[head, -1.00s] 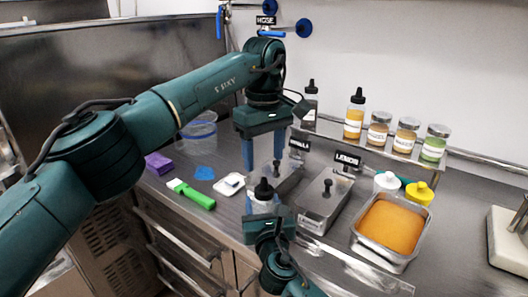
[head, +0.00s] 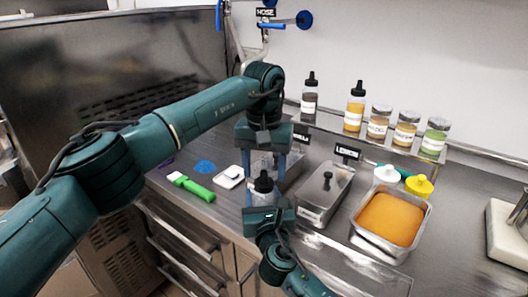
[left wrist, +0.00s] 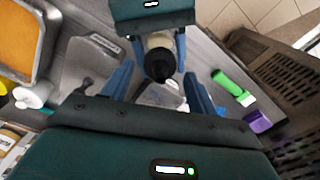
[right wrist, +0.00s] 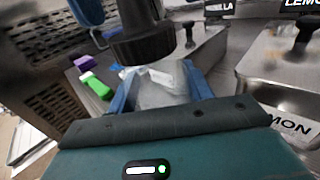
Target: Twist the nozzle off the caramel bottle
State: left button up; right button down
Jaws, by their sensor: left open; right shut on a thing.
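The caramel bottle, clear with a black nozzle (head: 263,182), stands upright in my right gripper (head: 266,214); its label is unreadable. The right wrist view shows the clear bottle body (right wrist: 165,92) between the right fingers, with the black nozzle (right wrist: 141,42) above them. My left gripper (head: 264,190) points down over the bottle, open, with one blue finger on each side of the nozzle. In the left wrist view the nozzle (left wrist: 160,65) lies between the open fingers, and I see a gap on each side. The bottle's lower part is hidden by my right gripper in the head view.
Lidded metal pans stand behind, one by the LEMON sign (head: 346,152). An open pan of orange filling (head: 392,218) is at right, near white (head: 387,174) and yellow (head: 419,186) bottles. A green-handled brush (head: 196,188) lies at left. Another black-nozzled amber bottle (head: 354,112) is on the shelf.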

pick_arm(q)
jog(key=shift+f, duration=1.2)
jog(key=shift+c, duration=0.6)
